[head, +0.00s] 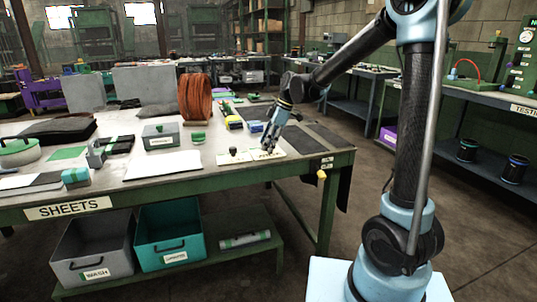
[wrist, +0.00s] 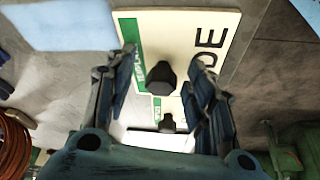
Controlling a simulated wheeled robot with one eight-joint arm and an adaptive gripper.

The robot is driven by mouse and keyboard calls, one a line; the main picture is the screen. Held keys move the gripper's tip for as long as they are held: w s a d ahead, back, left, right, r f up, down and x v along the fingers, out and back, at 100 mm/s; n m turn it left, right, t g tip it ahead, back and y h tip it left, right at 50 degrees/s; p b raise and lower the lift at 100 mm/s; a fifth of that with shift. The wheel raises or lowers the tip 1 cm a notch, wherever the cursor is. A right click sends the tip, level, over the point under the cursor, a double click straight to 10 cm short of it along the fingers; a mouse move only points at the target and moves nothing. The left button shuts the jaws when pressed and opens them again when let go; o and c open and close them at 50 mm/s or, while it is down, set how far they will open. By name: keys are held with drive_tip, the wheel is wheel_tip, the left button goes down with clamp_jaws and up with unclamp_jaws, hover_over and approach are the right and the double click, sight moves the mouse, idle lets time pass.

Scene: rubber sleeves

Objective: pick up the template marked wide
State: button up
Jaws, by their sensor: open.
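The template marked wide is a flat cream plate (wrist: 190,35) with a green stripe, a black knob (wrist: 160,80) and large black letters, of which "DE" shows in the wrist view. In the head view its plate (head: 274,155) lies near the table's front right corner, partly hidden by my gripper (head: 268,150). My gripper (wrist: 160,62) is open, its two fingers on either side of the knob in the wrist view; I cannot tell whether they touch it. A second cream template (head: 236,158) with a black knob lies just left of it; a second knob (wrist: 167,123) shows in the wrist view.
A white sheet (head: 163,165) and a grey box (head: 160,136) lie to the left. An orange-brown coil (head: 195,98) stands behind. Dark grey sheets (head: 328,137) lie to the right. The green table's (head: 310,166) front edge is close.

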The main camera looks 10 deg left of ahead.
clamp_jaws()
idle(0.3)
